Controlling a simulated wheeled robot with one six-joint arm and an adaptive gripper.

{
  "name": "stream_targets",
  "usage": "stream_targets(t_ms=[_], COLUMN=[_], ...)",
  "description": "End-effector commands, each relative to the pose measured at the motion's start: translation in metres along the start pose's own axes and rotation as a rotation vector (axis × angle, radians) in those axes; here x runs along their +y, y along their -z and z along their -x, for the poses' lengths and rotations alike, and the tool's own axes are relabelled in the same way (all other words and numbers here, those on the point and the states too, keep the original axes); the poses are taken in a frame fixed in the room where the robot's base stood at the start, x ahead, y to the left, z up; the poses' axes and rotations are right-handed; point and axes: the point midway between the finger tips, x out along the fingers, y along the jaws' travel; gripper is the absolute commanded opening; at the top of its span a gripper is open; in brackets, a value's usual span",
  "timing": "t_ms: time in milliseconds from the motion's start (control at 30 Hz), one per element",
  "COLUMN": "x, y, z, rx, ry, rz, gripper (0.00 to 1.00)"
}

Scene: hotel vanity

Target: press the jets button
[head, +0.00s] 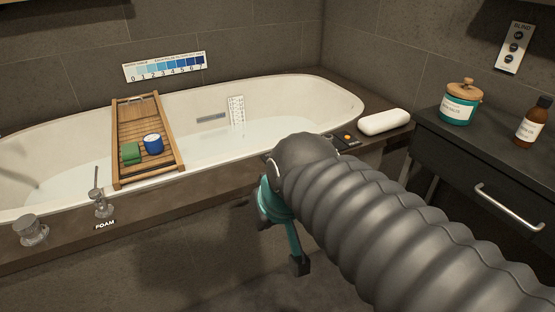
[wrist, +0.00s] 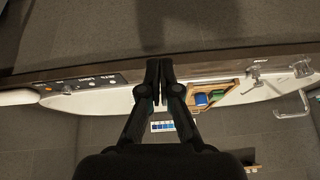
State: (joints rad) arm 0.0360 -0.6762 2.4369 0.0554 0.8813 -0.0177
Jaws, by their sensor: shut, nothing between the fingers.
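A dark control panel with small round buttons (head: 346,138) sits on the tub rim at its right end, partly hidden behind my arm in the head view. One orange spot shows on it. In the wrist view, which is upside down, the panel (wrist: 82,84) lies at the left, with several pale buttons and small labels. I cannot read which one is the jets button. My gripper (wrist: 159,68) is shut and empty, apart from the panel. In the head view my gripper (head: 299,265) hangs in front of the tub, mostly hidden by my arm.
The white bathtub (head: 285,95) holds water and carries a wooden tray (head: 118,112) with a green cloth and blue cup. A white pillow (head: 385,122) lies beside the panel. A dark vanity (head: 480,165) with a jar and bottle stands at the right. A FOAM label (head: 105,225) marks the front ledge.

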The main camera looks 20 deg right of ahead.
Motion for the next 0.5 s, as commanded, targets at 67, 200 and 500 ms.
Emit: stream_targets(t_ms=[67, 200, 500], x=[0.003, 0.012, 0.066], y=[0.025, 0.08, 0.196], z=[-0.011, -0.032, -0.094], rx=[0.005, 0.03, 0.116], ry=[0.018, 0.06, 0.132], rz=[-0.048, -0.144, -0.361], gripper=[0.0, 0.0, 0.0])
